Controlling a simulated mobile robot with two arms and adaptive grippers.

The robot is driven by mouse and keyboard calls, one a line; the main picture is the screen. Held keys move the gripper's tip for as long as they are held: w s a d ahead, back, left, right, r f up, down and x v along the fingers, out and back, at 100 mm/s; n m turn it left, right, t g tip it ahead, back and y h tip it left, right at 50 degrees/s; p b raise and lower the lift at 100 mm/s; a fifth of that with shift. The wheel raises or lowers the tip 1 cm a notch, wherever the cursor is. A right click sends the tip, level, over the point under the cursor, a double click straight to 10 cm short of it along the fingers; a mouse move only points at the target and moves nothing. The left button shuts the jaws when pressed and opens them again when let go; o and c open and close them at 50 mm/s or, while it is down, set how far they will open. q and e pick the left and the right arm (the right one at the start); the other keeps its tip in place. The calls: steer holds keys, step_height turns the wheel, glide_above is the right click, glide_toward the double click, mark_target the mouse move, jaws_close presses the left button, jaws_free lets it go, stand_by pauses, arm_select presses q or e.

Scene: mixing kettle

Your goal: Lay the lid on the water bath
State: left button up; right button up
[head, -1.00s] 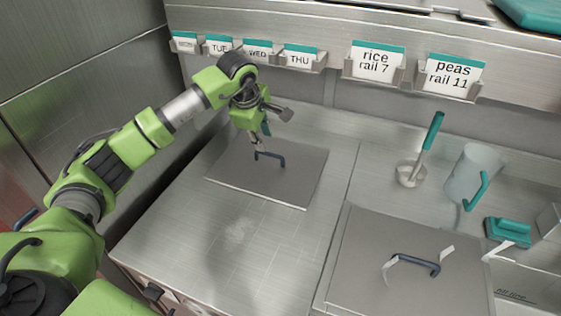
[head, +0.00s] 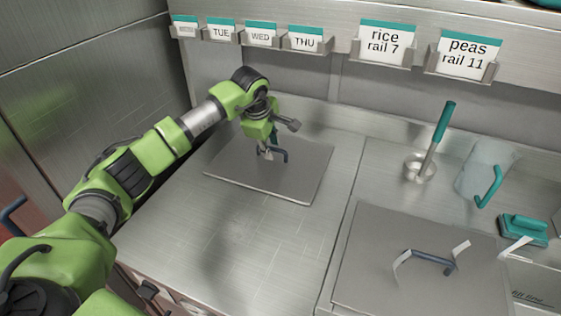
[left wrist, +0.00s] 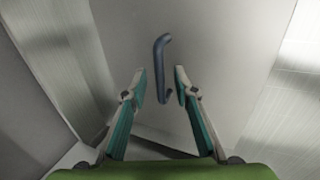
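A flat grey square lid (head: 300,185) with a dark blue bar handle (head: 281,156) lies on the steel counter at the back left. My left gripper (head: 268,153) points down at this handle. In the left wrist view the fingers (left wrist: 160,82) are open, one on each side of the blue handle (left wrist: 161,65), with gaps between. A second grey panel (head: 375,245) with a blue handle (head: 428,262) lies at the front right. A basin with a "fill line" mark (head: 533,299) is partly cut off at the right edge; I cannot tell whether it is the water bath. My right gripper is out of view.
A metal cup with a teal-handled tool (head: 437,135), a clear jug (head: 478,170) and a teal scrubber (head: 523,229) stand at the right. White strips (head: 461,250) stand near the second handle. Labelled card holders (head: 385,45) line the back. The front-left counter (head: 230,240) is clear.

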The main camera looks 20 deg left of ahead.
arm_select(q)
steer(key=shift+c, duration=0.4)
jaws_close()
steer(key=shift+r, duration=0.1)
